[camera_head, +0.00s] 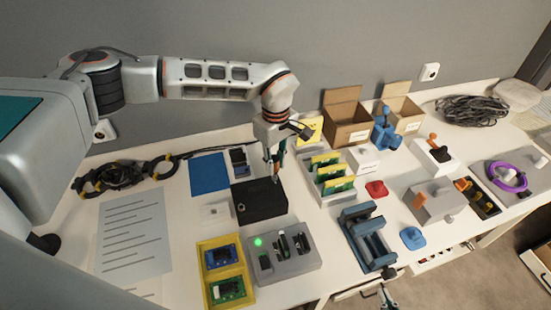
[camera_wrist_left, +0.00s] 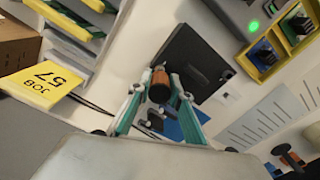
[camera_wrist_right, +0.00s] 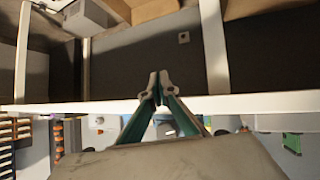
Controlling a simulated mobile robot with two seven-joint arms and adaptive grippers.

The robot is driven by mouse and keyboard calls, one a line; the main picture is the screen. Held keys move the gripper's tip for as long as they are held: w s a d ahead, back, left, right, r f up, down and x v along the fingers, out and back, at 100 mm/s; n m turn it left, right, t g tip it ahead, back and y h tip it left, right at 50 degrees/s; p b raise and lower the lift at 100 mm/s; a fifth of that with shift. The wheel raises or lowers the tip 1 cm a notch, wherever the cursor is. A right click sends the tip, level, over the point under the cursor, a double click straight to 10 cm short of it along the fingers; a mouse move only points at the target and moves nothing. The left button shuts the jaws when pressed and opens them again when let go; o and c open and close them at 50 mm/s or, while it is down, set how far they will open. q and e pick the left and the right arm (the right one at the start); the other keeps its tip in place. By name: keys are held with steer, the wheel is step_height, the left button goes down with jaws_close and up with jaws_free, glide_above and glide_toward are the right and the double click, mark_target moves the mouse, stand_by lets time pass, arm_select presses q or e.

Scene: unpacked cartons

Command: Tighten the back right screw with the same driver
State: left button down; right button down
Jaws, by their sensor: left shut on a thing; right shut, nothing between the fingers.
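My left gripper (camera_head: 274,160) is over the back right part of a black box (camera_head: 262,203) on the table. It is shut on the driver, whose orange-brown handle (camera_wrist_left: 160,86) shows between the fingers in the left wrist view. The black box also shows there (camera_wrist_left: 195,62), beyond the driver. The driver's tip and the back right screw are hidden or too small to make out, so I cannot tell whether they touch. A small round mark shows near the box's left side. My right gripper (camera_head: 387,296) is shut and empty, low by the table's front edge; its closed fingertips show in the right wrist view (camera_wrist_right: 159,86).
A grey tray (camera_head: 302,266) with a green light and a yellow tray (camera_head: 243,291) with circuit boards stand in front of the box. A blue mat (camera_head: 209,173) lies to its left. A rack of yellow-topped cards (camera_head: 317,196) and a blue-grey holder (camera_head: 366,250) stand to the right.

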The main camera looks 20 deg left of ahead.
arm_select(q)
steer(key=m+p, duration=0.1)
steer(key=m, duration=0.2)
steer(key=shift+r, duration=0.2)
steer(key=shift+a+m, duration=0.1)
steer(key=shift+m, duration=0.6)
steer(key=m, duration=0.5)
steer(key=shift+f, duration=0.1)
steer(key=m, duration=0.4)
steer(key=shift+m, duration=0.4)
steer(key=shift+n, duration=1)
steer(key=shift+r, duration=2.2)
